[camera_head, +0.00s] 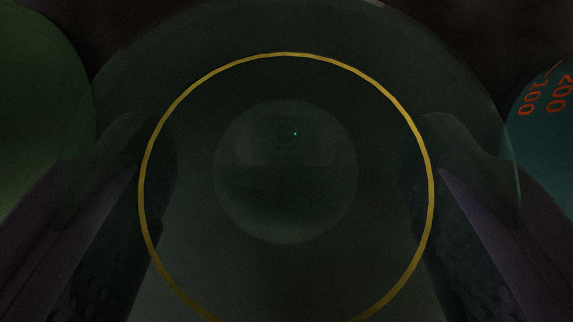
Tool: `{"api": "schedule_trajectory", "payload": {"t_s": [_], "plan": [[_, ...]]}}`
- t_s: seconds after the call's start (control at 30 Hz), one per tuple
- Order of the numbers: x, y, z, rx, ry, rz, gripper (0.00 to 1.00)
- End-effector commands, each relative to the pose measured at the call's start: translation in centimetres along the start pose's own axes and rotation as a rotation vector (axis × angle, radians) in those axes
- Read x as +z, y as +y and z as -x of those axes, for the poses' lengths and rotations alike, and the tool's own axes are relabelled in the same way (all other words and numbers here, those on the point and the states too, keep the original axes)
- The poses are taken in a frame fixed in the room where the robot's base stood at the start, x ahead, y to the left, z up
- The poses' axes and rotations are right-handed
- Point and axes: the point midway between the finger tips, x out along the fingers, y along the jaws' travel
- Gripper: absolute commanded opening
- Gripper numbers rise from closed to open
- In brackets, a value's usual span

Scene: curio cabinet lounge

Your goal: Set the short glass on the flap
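A clear glass (285,275) with a thin yellow ring fills the middle of the view, seen from above, with its round base showing at the centre. I take it to be the short glass; its height is hard to judge from here. The two fingers of my gripper (288,155) come in from the lower left and lower right, wide apart, one on each side of the glass. Their tips show dimly through the clear wall. Whether they touch the glass cannot be told. The flap cannot be made out.
A green round object (38,110) stands close on the left. A teal object (550,125) with orange markings reading 100 and 200 stands close on the right. The background is very dark.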

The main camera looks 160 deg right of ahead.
Motion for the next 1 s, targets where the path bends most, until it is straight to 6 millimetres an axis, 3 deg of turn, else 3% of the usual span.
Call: {"api": "schedule_trajectory", "payload": {"t_s": [0.17,0.2,0.3,0.6,1.0], "plan": [[0.2,0.0,-0.4,0.000,0.000,0.000,0.40],[0.2,0.0,-0.3,0.000,0.000,0.000,0.82],[0.2,0.0,-0.3,0.000,-0.001,0.000,1.00],[-0.2,0.0,0.4,0.000,0.000,0.000,1.00],[-0.3,0.0,9.3,0.001,0.003,-0.001,1.00]]}}
